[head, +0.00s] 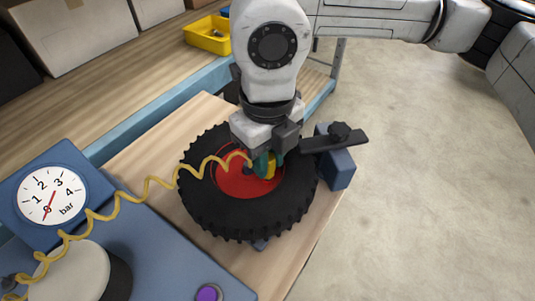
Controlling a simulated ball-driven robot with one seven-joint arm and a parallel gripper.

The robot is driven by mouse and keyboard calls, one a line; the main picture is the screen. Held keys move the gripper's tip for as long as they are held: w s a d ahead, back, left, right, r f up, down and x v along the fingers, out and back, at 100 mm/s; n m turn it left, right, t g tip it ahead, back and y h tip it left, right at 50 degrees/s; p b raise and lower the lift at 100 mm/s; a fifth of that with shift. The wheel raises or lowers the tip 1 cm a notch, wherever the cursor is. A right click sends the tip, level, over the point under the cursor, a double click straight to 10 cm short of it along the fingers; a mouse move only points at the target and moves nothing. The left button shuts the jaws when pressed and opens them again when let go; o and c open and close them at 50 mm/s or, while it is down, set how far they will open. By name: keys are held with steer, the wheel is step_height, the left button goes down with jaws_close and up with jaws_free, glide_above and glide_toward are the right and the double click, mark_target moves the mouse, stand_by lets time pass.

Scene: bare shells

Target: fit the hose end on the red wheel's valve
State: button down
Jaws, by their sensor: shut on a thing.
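The wheel (200,202) lies flat on the wooden board, a black knobbly tyre around a red hub (230,178). My gripper (265,160) is over the hub, pointing down, and is shut on the hose end (271,166), of which a yellow part and a teal part show. A coiled yellow hose (151,182) runs from the gripper left to the blue pump unit. The valve is hidden or too small to make out, so I cannot tell whether the hose end touches it.
A gauge (50,196) marked in bar stands on the blue unit (155,262), with a purple button (208,293). A blue clamp block with a black bar (335,140) stands right of the wheel. A yellow bin (208,35) sits on the bench behind. Open floor lies to the right.

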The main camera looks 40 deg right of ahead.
steer(key=shift+f+b, duration=0.3)
steer(key=shift+b, duration=0.3)
stand_by(0.3)
steer(key=shift+c, duration=1.2)
jaws_free()
steer(key=shift+r, duration=1.55)
steer(key=shift+r+p, duration=1.65)
steer(key=shift+r, duration=1.85)
